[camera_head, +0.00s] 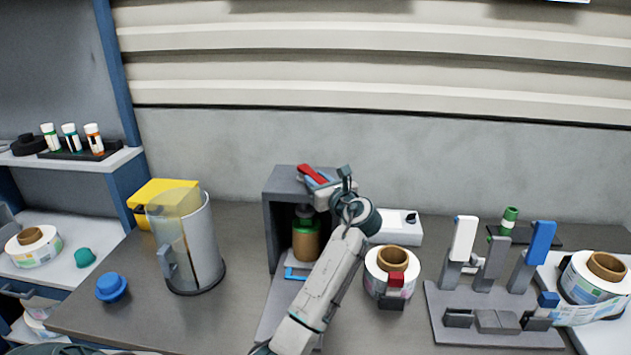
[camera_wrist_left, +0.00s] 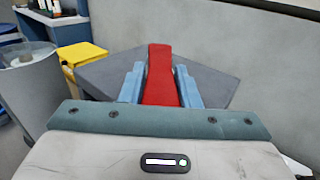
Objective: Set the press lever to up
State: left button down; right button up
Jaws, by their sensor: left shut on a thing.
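The press (camera_head: 283,187) is a dark grey open-fronted frame on the bench, left of the picture's middle in the head view. A green and brown bottle (camera_head: 306,240) stands inside it. The red press lever (camera_head: 308,173) is at the top of the press. My left gripper (camera_head: 319,181) is at the top of the press, shut on the lever. In the left wrist view, the red lever (camera_wrist_left: 160,75) lies between the two light blue fingers of the gripper (camera_wrist_left: 160,88). Part of the lever and press is hidden by my gripper and arm. My right gripper is not in view.
A clear pitcher (camera_head: 200,245), a yellow box (camera_head: 165,190) and a blue knob (camera_head: 112,287) stand left of the press. A wall closes the back.

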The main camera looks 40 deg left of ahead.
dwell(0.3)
pick_arm(q)
jog(key=c, duration=1.1)
grip_release()
jog(key=shift+s+d+f, duration=0.1)
jog(key=shift+d+f, duration=0.05)
jog(key=shift+d, duration=0.3)
jog(key=shift+b+v, duration=1.85)
jog(key=shift+v, duration=3.05)
